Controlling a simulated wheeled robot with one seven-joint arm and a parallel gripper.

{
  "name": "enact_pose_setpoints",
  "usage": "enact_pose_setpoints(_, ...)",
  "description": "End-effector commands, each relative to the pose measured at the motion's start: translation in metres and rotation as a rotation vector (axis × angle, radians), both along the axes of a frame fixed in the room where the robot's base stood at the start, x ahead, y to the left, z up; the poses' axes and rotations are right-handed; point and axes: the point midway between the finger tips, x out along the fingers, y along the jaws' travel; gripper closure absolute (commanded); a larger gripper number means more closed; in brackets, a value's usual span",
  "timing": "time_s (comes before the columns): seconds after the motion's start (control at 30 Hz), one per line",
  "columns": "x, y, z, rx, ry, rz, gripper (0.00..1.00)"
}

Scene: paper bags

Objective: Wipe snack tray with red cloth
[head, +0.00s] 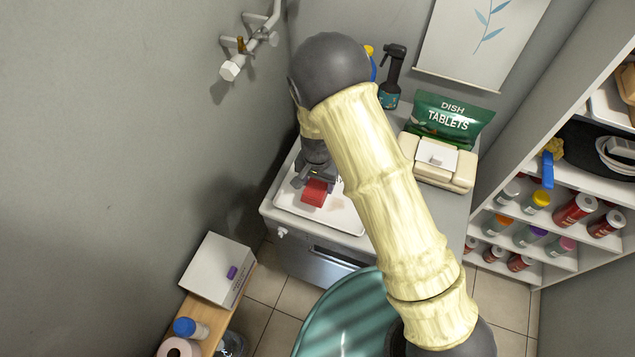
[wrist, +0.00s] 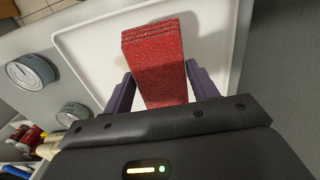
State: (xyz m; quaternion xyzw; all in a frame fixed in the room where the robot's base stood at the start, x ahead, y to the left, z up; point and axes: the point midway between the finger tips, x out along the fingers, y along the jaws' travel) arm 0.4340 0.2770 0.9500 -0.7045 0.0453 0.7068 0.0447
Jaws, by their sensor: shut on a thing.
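The red cloth (head: 314,193) is a folded block held over the white snack tray (head: 347,221) on the grey counter. In the wrist view, the red cloth (wrist: 155,62) sits between the two purple fingers of my gripper (wrist: 160,90), which is shut on it. The snack tray (wrist: 82,48) lies beneath the cloth in that view. My gripper (head: 318,180) points down over the tray in the head view. A faint brownish patch shows on the tray to the right of the cloth. I cannot tell whether the cloth touches the tray. My arm hides the tray's right part.
Behind the tray on the counter are a green dish tablets bag (head: 448,122), a cream wipes box (head: 437,163) and a dark spray bottle (head: 392,77). A wall stands close on the left. Two round grey tins (wrist: 30,72) show beside the tray in the wrist view. Shelves (head: 560,215) stand right.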

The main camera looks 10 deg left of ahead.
Motion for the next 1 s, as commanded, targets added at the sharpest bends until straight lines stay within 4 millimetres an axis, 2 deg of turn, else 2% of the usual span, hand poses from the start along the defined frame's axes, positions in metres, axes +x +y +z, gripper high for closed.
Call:
enact_pose_setpoints(0.1, 0.002, -0.003, 0.015, 0.001, 0.000, -0.007, 0.60)
enact_pose_setpoints(0.3, 0.003, -0.005, 0.026, 0.000, 0.000, -0.012, 0.60)
enact_pose_setpoints(1.0, 0.003, -0.004, 0.025, 0.000, 0.000, -0.010, 0.60)
